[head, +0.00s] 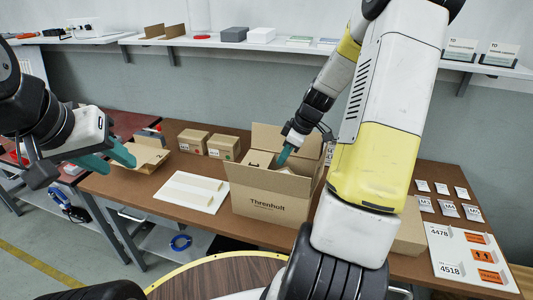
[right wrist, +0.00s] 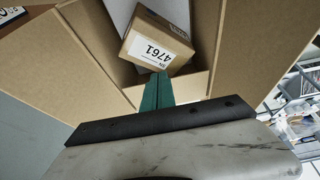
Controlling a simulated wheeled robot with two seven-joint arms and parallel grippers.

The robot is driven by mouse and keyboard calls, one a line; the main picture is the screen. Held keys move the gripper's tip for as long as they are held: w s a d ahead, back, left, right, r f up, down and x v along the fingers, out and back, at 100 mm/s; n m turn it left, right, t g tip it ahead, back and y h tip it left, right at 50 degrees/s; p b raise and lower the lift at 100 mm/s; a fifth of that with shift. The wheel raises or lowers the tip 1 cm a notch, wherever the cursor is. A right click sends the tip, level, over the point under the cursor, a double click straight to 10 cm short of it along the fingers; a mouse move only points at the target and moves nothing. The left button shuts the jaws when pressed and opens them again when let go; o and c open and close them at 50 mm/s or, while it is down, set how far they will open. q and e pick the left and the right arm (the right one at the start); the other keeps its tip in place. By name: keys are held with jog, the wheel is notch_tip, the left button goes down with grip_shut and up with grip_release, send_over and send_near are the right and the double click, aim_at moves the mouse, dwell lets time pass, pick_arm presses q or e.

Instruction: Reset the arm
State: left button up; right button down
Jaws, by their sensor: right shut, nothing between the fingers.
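My right gripper (head: 284,155) reaches down into the top of an open cardboard box marked Threnholt (head: 270,205) on the table. In the right wrist view its teal fingers (right wrist: 158,92) are together, with nothing between them. Below the fingertips a small carton labelled 4761 (right wrist: 157,42) lies tilted inside the box; whether the fingertips touch it I cannot tell. My left gripper (head: 118,158) is at the left, its teal fingers apart and empty, in front of a small open cardboard tray (head: 150,158).
Two small cartons (head: 208,143) stand behind a white board (head: 192,192) on the table. Several small packets (head: 447,209) and a label sheet (head: 470,258) lie at the right. A wall shelf (head: 250,42) runs along the back. The box's raised flaps surround my right gripper.

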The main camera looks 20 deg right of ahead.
jog(key=s+d+r, duration=0.2)
jog(key=s+d, duration=0.2)
jog(key=d, duration=0.2)
jog(key=s+a+r+m+h, duration=0.2)
jog(key=s+a+r+m, duration=0.25)
jog(key=a+r, duration=0.65)
jog(key=s+a+r+m+t, duration=0.3)
jog(key=s+a+r+m, duration=0.3)
jog(key=s+r, duration=0.3)
jog(key=s, duration=0.3)
jog(key=shift+s+a, duration=0.2)
